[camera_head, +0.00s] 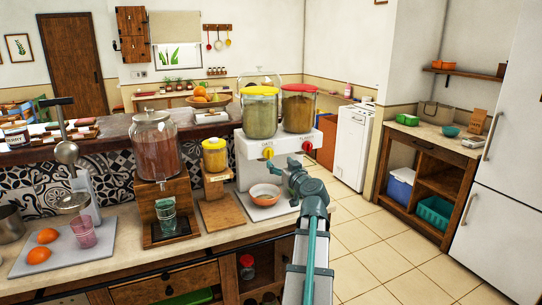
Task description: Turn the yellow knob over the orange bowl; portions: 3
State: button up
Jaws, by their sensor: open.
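A white dispenser (246,164) stands on the counter, carrying a yellow-lidded jar (261,116) of greenish contents and a red-lidded jar (298,108) of brownish contents. The yellow knob (267,153) is on its front under the yellow-lidded jar, and a red knob (307,146) is to its right. The orange bowl (265,193) sits below the yellow knob on the dispenser's base; its inside looks pale, and I cannot tell if it holds anything. My gripper (288,167) is open, just in front of the dispenser, right of and slightly below the yellow knob. No contact with the knob is visible.
Left of the dispenser are a small yellow-lidded container (214,156) on a wooden stand and a large glass drink dispenser (156,146) with a glass (166,215) under it. A tray (65,250) with oranges lies further left. The tiled floor (400,260) to the right is clear.

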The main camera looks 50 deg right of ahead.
aim_at(271, 155)
jog(key=p+x, duration=0.1)
jog(key=x, duration=0.6)
jog(key=shift+d, duration=0.1)
jog(key=shift+w+d+p, duration=0.25)
jog(key=shift+w+p, duration=0.1)
jog(key=shift+w, duration=0.3)
jog(key=c, duration=1.2)
jog(key=shift+o, duration=0.2)
jog(key=shift+f+m+b, duration=0.1)
jog(key=shift+m+b, duration=0.25)
jog(key=shift+m, duration=0.05)
